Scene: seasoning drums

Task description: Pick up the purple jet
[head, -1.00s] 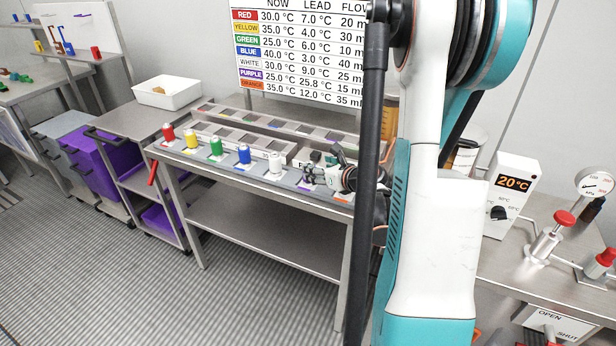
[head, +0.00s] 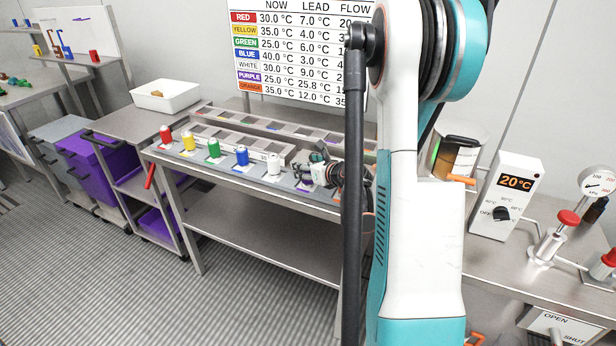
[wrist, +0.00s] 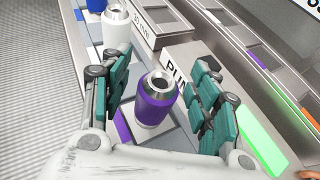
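The purple jet (wrist: 153,108) is a purple canister with a silver neck and an open top. It stands in the tray row in the wrist view. My gripper (wrist: 164,82) is open, with one teal finger on each side of the jet. Gaps show between the jet and both fingers. In the head view my gripper (head: 320,172) is at the right end of the jet row, and I cannot make out the purple jet there.
The white jet (head: 273,164) stands just left of my gripper, with the blue jet (head: 242,155), green jet (head: 213,149), yellow jet (head: 188,141) and red jet (head: 166,134) further left. A compartmented rack (head: 226,126) runs behind. A temperature box (head: 507,196) stands right.

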